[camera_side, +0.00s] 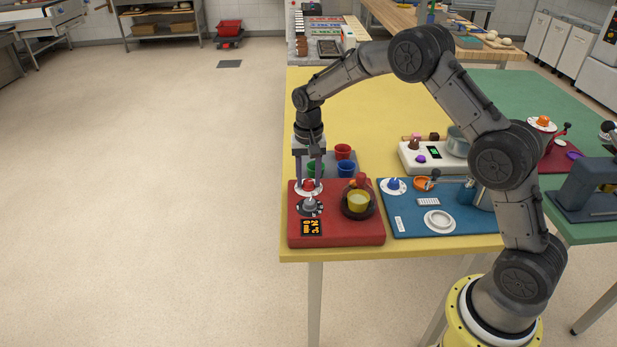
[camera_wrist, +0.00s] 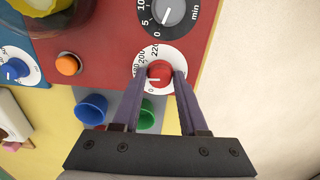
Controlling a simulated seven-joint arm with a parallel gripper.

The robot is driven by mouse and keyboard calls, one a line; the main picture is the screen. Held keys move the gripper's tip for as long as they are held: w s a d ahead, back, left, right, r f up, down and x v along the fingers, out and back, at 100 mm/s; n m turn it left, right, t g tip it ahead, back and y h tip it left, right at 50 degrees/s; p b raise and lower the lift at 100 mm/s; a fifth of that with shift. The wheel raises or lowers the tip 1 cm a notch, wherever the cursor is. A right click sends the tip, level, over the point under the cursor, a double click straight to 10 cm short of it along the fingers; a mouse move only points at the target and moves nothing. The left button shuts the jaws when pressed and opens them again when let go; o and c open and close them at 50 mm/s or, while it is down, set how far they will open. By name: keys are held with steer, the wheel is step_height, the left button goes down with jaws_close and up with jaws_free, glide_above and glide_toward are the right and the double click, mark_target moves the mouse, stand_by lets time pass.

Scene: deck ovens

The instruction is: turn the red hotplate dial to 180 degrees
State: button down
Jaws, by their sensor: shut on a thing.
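The red dial (camera_wrist: 159,74) sits on a white scale disc at the edge of the red hotplate (camera_wrist: 110,50). In the wrist view my gripper (camera_wrist: 160,72) has one finger on each side of the dial and is shut on it. Scale numbers near 200 and 220 show beside the left finger; the dial's exact setting is hard to read. In the side view the red dial (camera_side: 308,186) is below my downward-pointing gripper (camera_side: 309,182). The hotplate's small display (camera_side: 311,227) shows orange digits, too small to read surely.
A grey minutes dial (camera_wrist: 168,8) is close to the red dial. A pan with yellow contents (camera_side: 358,201) stands on the hotplate. Green (camera_side: 315,169), blue (camera_side: 346,169) and red (camera_side: 343,152) cups stand behind. A blue board (camera_side: 455,222) lies to the right.

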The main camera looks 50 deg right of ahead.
mark_target(308, 181)
steer(key=shift+r+m, duration=0.1)
steer(key=shift+m, duration=0.6)
steer(key=shift+c, duration=2.2)
jaws_free()
step_height(308, 181, up, 14)
